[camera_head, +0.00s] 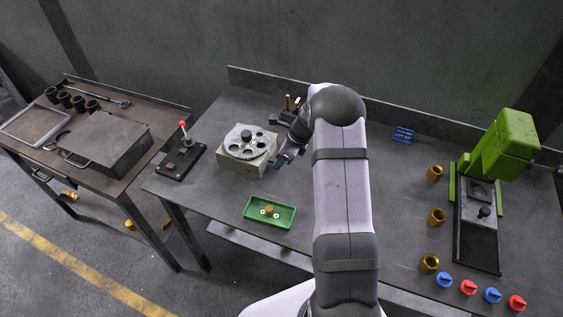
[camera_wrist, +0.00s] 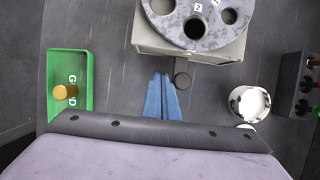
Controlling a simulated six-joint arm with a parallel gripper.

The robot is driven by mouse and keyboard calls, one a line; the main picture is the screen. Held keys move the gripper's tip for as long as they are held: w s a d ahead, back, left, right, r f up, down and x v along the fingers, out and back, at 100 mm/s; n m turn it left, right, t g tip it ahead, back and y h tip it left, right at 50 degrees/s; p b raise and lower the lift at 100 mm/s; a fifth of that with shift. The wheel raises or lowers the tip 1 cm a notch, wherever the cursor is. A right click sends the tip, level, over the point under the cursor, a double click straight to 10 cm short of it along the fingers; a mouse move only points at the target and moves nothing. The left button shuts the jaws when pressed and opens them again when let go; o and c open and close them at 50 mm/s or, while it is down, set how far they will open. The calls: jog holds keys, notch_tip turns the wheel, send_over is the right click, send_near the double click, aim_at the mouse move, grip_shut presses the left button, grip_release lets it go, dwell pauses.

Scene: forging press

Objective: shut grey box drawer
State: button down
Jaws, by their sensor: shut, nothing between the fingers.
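A grey metal box (camera_head: 110,138) sits on the left-hand brown table. A handle (camera_head: 76,160) shows at its near left side; I cannot tell from here how far the drawer stands out. My gripper (camera_head: 282,160) is over the main grey table, beside the numbered disc, well to the right of the box. In the wrist view its blue fingers (camera_wrist: 162,100) are together and hold nothing. The box is not in the wrist view.
The numbered disc (camera_head: 247,139) sits on a pale block. A green tray (camera_head: 284,216) holds a brass piece. A red-knobbed lever (camera_head: 182,150) stands at the main table's left end. A gap separates the tables. A grey tray (camera_head: 36,124) and dark cups lie beyond the box.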

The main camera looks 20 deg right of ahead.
jog(key=s+d, duration=0.2)
jog(key=shift+s+d, duration=0.4)
jog(key=b+v, duration=0.2)
jog(key=v, duration=0.8)
jog(key=shift+b, duration=0.4)
